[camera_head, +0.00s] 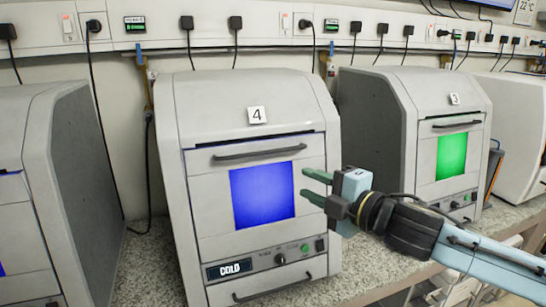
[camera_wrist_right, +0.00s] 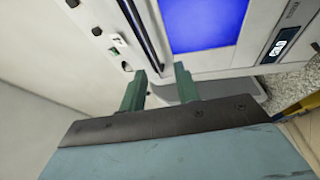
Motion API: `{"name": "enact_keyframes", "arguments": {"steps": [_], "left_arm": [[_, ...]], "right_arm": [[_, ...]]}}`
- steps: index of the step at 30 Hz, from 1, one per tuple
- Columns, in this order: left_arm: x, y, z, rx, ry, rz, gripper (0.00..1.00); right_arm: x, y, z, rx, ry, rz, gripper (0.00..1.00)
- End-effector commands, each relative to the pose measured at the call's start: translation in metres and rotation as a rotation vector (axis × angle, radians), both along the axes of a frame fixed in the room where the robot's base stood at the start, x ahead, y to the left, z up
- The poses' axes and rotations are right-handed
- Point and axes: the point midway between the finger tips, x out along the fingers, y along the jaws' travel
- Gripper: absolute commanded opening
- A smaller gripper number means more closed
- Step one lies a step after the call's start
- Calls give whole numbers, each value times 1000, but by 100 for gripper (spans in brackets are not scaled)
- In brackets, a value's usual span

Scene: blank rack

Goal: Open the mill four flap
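Mill four (camera_head: 240,90) is a grey cabinet with a "4" label, in the middle of the head view. Its front flap (camera_head: 208,200) has a blue window (camera_head: 262,195) and a dark bar handle (camera_head: 258,150) along the top; it looks closed. My right gripper (camera_head: 309,186) is open and empty, with its green fingers apart, at the right side of the window and lower than the handle. In the right wrist view, the gripper's fingertips (camera_wrist_right: 157,76) are close to the front, and the handle (camera_wrist_right: 143,35) lies beyond them. My left gripper is not in view.
Mill three (camera_head: 410,95), with a green window (camera_head: 451,156), stands to the right. Another grey mill (camera_head: 85,150) stands at the left. A control panel with a "COLD" display (camera_head: 229,267) and a lower handle (camera_head: 272,289) are below the flap. The speckled counter (camera_head: 145,265) has narrow free strips.

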Motion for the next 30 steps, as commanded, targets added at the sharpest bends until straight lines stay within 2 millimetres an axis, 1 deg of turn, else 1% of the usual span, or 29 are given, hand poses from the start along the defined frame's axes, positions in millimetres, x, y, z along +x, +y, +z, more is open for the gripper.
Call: {"name": "enact_keyframes", "arguments": {"steps": [1,3,5,8,11,24,30], "left_arm": [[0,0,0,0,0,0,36],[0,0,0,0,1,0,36],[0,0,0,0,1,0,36],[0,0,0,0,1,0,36],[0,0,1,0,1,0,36],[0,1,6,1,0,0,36],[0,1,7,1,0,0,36]], "right_arm": [[4,-6,9,-22,-31,5,32],[7,-9,15,-40,-55,15,32],[9,-11,18,-48,-68,19,32],[13,-8,20,-53,-74,22,32],[22,1,20,-52,-75,23,32],[83,53,18,-51,-74,22,32],[101,68,17,-50,-72,22,32]]}}
